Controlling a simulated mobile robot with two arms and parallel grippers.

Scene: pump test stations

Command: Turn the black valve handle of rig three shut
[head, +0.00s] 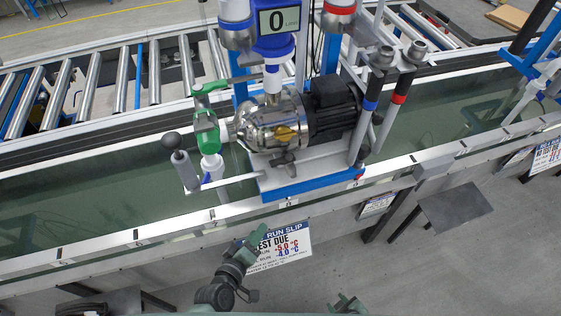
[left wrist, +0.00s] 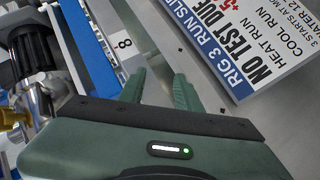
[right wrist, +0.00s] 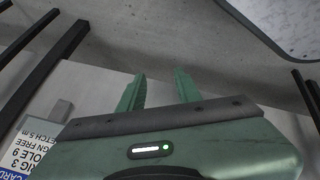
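The pump rig in the head view has a steel pump (head: 268,128) with a black motor (head: 333,108). A black ball-ended lever (head: 171,141) stands at the rig's left end, and black grips (head: 376,84) show on the pipes at right. I cannot tell which is the valve handle. A green-handled valve (head: 208,130) sits left of the pump. My left gripper (head: 258,238) is open and empty in front of the bench by the rig 3 slip (left wrist: 262,40); the left wrist view shows its fingers apart (left wrist: 158,78). My right gripper (head: 347,303) is open and empty, low over the floor.
The bench's metal front rail (head: 130,236) lies between my grippers and the rig. A roller conveyor (head: 130,75) runs behind. Another station's blue frame (head: 545,60) stands at right. A dark plate (head: 455,210) is below the bench.

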